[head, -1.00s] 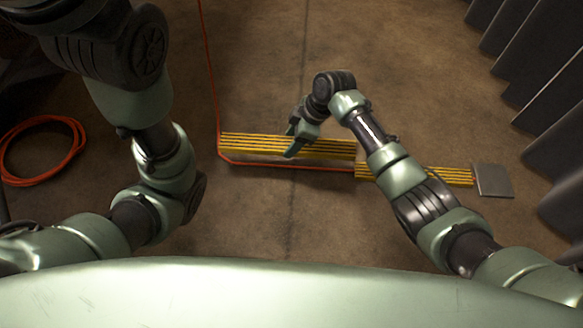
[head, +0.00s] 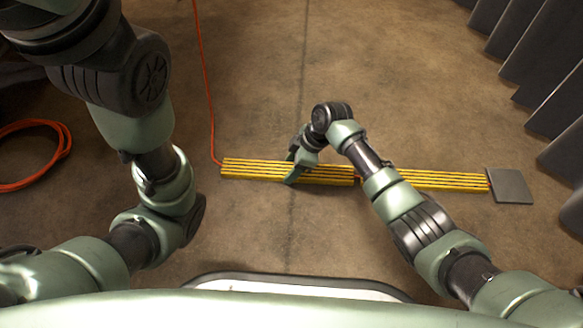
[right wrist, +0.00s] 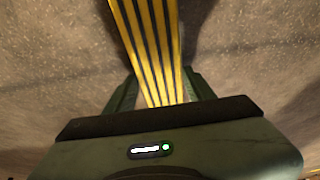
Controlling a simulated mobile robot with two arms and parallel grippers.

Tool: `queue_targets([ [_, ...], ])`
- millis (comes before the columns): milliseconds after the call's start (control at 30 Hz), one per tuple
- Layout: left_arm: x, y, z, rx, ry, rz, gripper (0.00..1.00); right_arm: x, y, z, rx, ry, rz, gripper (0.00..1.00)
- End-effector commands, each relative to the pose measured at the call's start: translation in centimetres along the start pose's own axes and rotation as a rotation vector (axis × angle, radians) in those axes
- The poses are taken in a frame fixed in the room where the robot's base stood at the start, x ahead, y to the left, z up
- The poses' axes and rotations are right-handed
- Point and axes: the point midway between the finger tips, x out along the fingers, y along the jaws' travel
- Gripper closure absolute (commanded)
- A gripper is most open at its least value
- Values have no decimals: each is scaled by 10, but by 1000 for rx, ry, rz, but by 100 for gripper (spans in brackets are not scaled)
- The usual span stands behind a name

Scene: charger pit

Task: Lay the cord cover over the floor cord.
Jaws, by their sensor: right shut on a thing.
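The cord cover (head: 240,169) is a long yellow strip with dark lines. It lies level along the run of the orange floor cord (head: 206,85), whose stretch there is now hidden under or behind it. I cannot tell whether the cover rests fully on the floor. My right gripper (head: 296,165) is shut across the middle of the cover. In the right wrist view the cover (right wrist: 150,40) runs between the two fingers (right wrist: 160,92). My left arm shows at the left, but its gripper is not in view.
Another yellow striped cover piece (head: 440,180) continues the line to the right and ends at a grey plate (head: 510,186). A coil of orange cord (head: 35,150) lies at the far left. Dark grey panels (head: 545,75) line the right side. The floor around is clear.

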Motion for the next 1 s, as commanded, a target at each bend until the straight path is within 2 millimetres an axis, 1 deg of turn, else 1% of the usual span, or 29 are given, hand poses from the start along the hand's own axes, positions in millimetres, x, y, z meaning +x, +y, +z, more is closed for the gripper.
queue_targets([
  [167,0,0,0,0,0,0,24,0,1,-1,-1,3,2,100],
  [200,-1,0,0,0,0,0,24,2,0,1,0,0,0,43],
  [267,0,0,0,0,0,0,24,2,0,0,0,0,0,26],
  [300,0,0,0,0,0,0,24,2,0,0,0,0,0,24],
  [567,0,0,0,1,0,0,24,1,0,0,0,0,0,24],
  [667,3,-1,1,1,0,0,24,-4,0,-1,0,0,0,24],
  [767,14,-3,5,1,0,0,24,-16,0,-2,1,0,1,24],
  [867,28,-6,10,1,0,0,24,-36,0,-3,0,0,2,24],
  [1000,50,-10,18,1,0,0,24,-66,0,-3,1,-1,1,24],
])
